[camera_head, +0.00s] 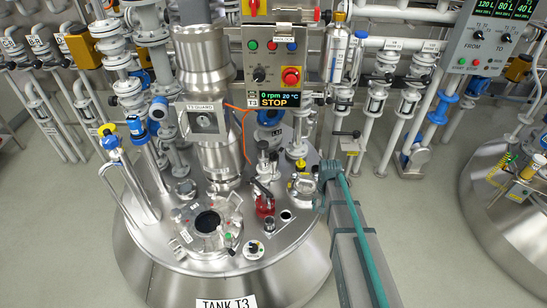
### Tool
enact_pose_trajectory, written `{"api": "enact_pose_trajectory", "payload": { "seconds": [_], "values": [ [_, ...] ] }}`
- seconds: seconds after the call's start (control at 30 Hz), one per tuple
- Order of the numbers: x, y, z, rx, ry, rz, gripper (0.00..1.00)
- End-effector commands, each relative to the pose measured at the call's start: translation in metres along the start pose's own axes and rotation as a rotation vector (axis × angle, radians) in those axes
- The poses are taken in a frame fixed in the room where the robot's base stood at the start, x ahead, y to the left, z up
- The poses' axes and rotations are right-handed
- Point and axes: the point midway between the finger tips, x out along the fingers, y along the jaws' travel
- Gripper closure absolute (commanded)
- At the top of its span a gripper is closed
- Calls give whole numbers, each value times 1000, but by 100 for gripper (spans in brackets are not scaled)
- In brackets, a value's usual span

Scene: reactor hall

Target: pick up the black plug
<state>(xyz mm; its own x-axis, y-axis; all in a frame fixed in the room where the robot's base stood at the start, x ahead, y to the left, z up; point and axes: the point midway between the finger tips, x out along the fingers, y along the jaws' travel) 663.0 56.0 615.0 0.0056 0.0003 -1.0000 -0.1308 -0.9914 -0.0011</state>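The steel lid of tank T3 (170,245) fills the lower middle of the head camera view. A small part with a black knob on a pale disc (253,247) sits near the lid's front edge. A dark round spot (286,215) lies to its upper right; I cannot tell whether it is a plug or an open hole. A black-topped fitting (264,148) stands further back. I cannot tell for sure which of these is the black plug. My gripper is not recognisable in this view.
An open round port (206,222) with a clamped rim is on the lid, beside a red valve (264,205). A tall steel column (215,110) and a control box (275,70) reading STOP rise behind. A teal bar (362,235) runs along the right.

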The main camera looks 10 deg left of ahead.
Motion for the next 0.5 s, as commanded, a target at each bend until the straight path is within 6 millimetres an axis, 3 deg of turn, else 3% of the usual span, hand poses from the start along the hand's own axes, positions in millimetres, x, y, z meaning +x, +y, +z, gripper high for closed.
{"api": "enact_pose_trajectory", "payload": {
  "seconds": [0.03, 0.17, 0.3, 0.4, 0.5],
  "values": [
    [4, -23, -42, 17, 3, -1, 54],
    [3, -83, -123, 91, 2, -1, 54],
    [-6, -159, -202, 177, 0, -1, 54],
    [-14, -205, -242, 227, -2, 0, 54],
    [-21, -239, -267, 264, -4, 1, 54]
  ]
}}
